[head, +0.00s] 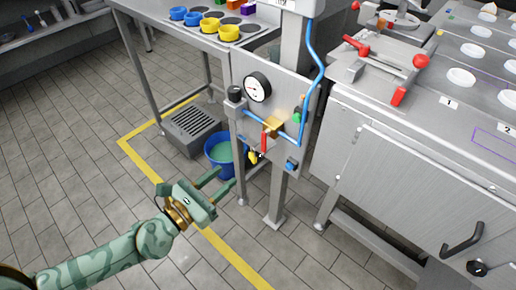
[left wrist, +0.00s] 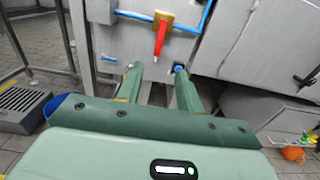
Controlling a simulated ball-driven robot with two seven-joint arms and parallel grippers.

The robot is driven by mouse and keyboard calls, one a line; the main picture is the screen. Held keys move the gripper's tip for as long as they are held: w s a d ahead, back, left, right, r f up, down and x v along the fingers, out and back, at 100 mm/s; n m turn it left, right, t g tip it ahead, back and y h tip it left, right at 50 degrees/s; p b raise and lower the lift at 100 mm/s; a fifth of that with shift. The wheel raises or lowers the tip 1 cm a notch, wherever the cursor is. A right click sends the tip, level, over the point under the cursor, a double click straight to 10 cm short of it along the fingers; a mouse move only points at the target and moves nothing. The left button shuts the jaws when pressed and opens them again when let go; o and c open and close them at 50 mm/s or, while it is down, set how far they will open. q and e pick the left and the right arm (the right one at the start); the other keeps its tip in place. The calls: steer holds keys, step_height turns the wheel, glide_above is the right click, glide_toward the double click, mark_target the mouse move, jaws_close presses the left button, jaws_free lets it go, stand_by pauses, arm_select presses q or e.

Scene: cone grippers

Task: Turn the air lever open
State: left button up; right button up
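The air lever (head: 264,142) is a red handle on a brass-yellow valve body (head: 273,127), fixed to a grey metal panel and joined to a blue air hose. The handle points down. In the left wrist view the red lever (left wrist: 160,38) hangs down just beyond and above my fingertips. My left gripper (head: 222,181) is open and empty, in front of and below the panel, apart from the lever. Its two green fingers (left wrist: 156,72) show spread in the left wrist view. My right gripper is not in view.
A pressure gauge (head: 257,87) sits above the valve. A blue bucket (head: 219,153) and a grey slatted box (head: 193,129) stand on the floor to the left. A steel cabinet (head: 400,185) stands right of the panel. The tiled floor at left is clear.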

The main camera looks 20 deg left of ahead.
mark_target(263, 144)
arm_select(q)
steer(key=b+x, duration=0.1)
steer(key=x, duration=1.2)
steer(key=shift+w+f, duration=0.1)
steer(key=shift+w, duration=0.2)
jaws_close()
